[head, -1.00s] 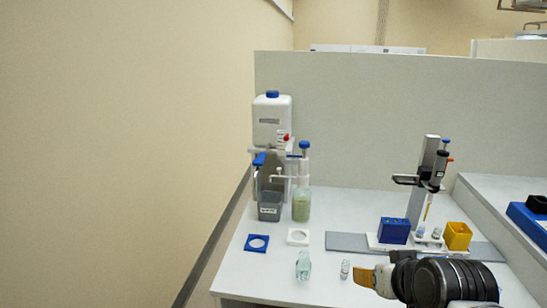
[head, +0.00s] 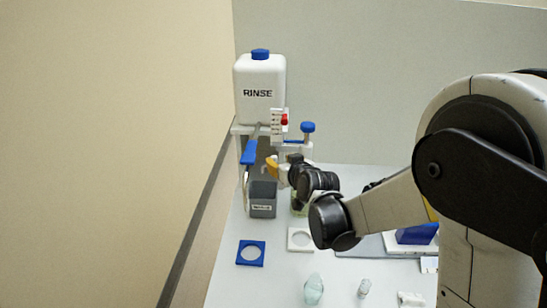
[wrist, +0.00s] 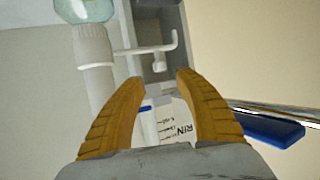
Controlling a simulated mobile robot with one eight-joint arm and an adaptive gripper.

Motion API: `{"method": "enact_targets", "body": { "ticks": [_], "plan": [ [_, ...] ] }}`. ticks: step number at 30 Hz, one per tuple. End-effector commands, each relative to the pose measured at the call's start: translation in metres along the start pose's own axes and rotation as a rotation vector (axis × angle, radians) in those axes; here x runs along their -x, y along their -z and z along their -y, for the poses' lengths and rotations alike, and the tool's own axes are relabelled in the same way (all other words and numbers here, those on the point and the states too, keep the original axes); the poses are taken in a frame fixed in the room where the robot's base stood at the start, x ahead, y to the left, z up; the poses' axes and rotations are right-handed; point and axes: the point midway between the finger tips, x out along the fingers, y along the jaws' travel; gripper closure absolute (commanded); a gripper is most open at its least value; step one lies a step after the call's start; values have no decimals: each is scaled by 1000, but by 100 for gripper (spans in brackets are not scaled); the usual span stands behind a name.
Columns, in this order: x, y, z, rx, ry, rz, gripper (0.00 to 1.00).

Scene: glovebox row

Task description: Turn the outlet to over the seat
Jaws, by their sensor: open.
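The dispenser with a blue knob (head: 308,127) stands on a bottle (head: 298,203) that my gripper mostly hides in the head view. In the wrist view its white outlet (wrist: 146,49) is a thin tube running sideways from the white collar (wrist: 95,62), with a bent tip. My gripper (wrist: 158,78) is open; the outlet lies just beyond its fingertips, apparently not held. In the head view my gripper (head: 272,166) is beside the dispenser, above the grey box. A white plate with a round hole (head: 300,230) lies in front of the bottle; I cannot tell if it is the seat.
A white RINSE tank (head: 259,105) with a blue lever (head: 249,151) stands behind; the lever also shows close by in the wrist view (wrist: 268,129). A grey box (head: 263,211) stands below.

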Motion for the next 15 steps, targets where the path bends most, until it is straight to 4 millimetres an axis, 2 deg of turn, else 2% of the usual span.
{"method": "enact_targets", "body": {
  "ticks": [1,6,10,15],
  "plan": [
    [-12,-3,0,1,0,0,60],
    [-43,-3,0,1,1,0,60],
    [-57,-2,0,0,1,1,60],
    [-64,0,0,0,0,1,60]
  ]
}}
